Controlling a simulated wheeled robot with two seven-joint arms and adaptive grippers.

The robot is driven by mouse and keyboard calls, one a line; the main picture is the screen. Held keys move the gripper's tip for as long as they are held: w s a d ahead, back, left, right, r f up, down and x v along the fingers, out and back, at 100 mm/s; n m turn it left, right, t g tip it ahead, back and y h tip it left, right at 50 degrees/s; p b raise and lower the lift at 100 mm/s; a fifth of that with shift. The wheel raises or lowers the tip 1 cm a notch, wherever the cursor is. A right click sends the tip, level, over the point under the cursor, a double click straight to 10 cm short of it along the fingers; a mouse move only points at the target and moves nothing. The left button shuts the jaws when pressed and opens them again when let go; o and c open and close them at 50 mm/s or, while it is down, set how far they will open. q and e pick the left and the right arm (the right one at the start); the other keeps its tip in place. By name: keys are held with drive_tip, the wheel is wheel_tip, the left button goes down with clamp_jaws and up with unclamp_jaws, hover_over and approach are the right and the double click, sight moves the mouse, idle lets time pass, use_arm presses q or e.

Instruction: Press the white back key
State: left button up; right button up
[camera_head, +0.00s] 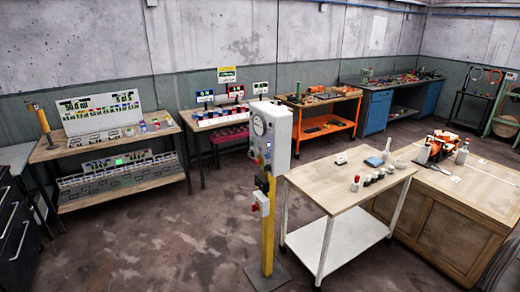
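I cannot single out the white back key in the head view; the keys here are too small to read. A display panel (78,107) with rows of coloured and pale keys stands on the left workbench. A sloped grey console (130,180) with a lit green spot is on the shelf below it. A grey control box (278,135) with a round dial and small coloured knobs is mounted on a yellow post in the middle. Neither of my grippers is in view.
The yellow post (268,235) stands on a floor plate in front. A wood-topped trolley (325,186) with small items is right of it. A wooden cabinet (440,225) is farther right. A bench with a row of devices (214,117) stands along the back wall. The floor at front left is clear.

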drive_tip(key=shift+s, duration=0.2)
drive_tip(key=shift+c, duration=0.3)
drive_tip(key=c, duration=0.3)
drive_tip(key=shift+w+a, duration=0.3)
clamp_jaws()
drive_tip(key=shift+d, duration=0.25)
